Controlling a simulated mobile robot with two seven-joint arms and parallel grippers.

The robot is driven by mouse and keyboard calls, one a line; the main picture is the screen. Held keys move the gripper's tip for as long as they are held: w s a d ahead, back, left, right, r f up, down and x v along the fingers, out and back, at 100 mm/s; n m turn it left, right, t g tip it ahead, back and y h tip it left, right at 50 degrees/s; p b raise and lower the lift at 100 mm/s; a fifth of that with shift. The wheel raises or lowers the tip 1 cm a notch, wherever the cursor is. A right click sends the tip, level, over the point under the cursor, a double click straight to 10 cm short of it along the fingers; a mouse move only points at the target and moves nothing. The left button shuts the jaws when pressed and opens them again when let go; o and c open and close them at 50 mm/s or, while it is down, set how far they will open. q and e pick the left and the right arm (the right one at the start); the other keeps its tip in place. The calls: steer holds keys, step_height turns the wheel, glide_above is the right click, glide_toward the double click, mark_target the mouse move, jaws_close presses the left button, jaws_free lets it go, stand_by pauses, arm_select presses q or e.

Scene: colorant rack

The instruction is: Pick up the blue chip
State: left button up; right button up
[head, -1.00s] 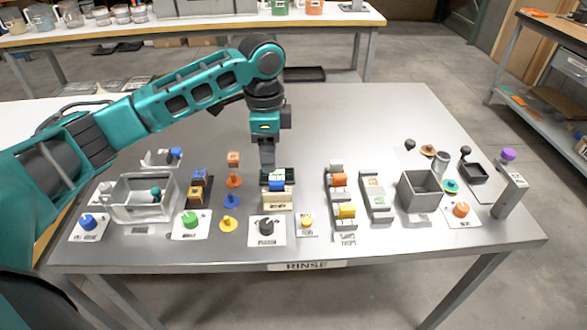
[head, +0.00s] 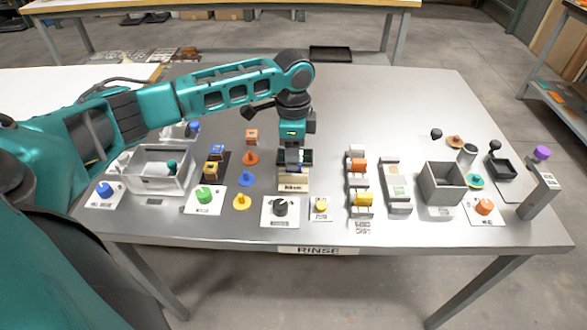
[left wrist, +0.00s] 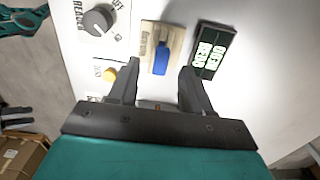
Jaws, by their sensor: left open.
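The blue chip (left wrist: 160,58) is a small blue piece seated on a beige block (left wrist: 148,36) in the left wrist view. In the head view the beige block (head: 293,187) stands near the middle front of the table, and my gripper largely hides the chip. My left gripper (head: 294,163) points down just over the block. In the left wrist view its two fingers (left wrist: 160,76) are apart and empty, with the chip showing between and just beyond the tips. I cannot tell whether a finger touches it. My right gripper does not show clearly in either view.
A dark display with green text (left wrist: 211,50) stands close beside the beige block. A dark knob (head: 280,207) and a yellow button (head: 321,205) sit in front. A blue cone-shaped piece (head: 243,177) stands to the left. The table (head: 390,110) is clear behind.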

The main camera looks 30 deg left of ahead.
arm_select(q)
steer(key=shift+f, duration=1.35)
steer(key=shift+c, duration=0.5)
steer(key=shift+w, duration=0.1)
jaws_close()
